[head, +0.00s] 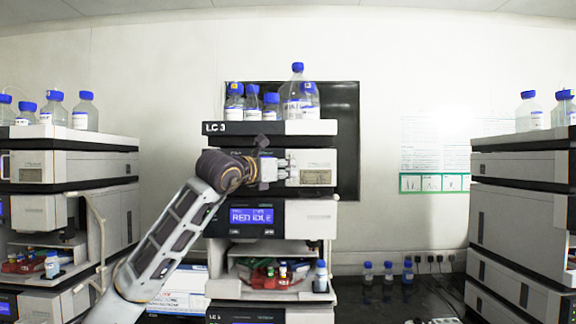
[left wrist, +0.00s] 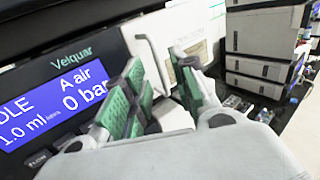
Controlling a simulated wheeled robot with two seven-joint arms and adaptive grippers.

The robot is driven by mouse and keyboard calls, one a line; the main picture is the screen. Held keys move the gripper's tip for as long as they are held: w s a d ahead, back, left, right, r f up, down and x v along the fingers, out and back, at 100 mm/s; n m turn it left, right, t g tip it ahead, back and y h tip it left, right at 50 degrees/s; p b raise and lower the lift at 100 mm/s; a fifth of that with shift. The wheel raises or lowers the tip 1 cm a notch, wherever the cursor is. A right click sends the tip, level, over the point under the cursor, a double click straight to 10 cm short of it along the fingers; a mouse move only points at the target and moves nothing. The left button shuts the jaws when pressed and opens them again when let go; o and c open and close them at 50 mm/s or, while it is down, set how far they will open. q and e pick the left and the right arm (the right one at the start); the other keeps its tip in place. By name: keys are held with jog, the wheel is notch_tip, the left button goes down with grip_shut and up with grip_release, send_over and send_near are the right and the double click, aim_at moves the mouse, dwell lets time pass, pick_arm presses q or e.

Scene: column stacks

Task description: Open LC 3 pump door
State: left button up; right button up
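The LC 3 stack (head: 262,128) stands in the middle of the head view, its label on the top tray. The pump module's pale front door (head: 318,168) is at the height of my left gripper (head: 283,168), which partly covers the module. In the left wrist view, my left gripper (left wrist: 158,68) is open, its green-padded fingers apart. The door looks shut. A blue display (left wrist: 58,108) lies to the left. My right gripper is out of view.
Blue-capped bottles (head: 297,90) stand on the stack's top. Below the pump is a module with a blue display (head: 252,215), then an open bay with vials. Other stacks stand at left (head: 95,165) and right (head: 520,165), with gaps between.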

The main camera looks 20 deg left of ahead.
pick_arm(q)
jog(key=shift+x, duration=0.95)
grip_shut()
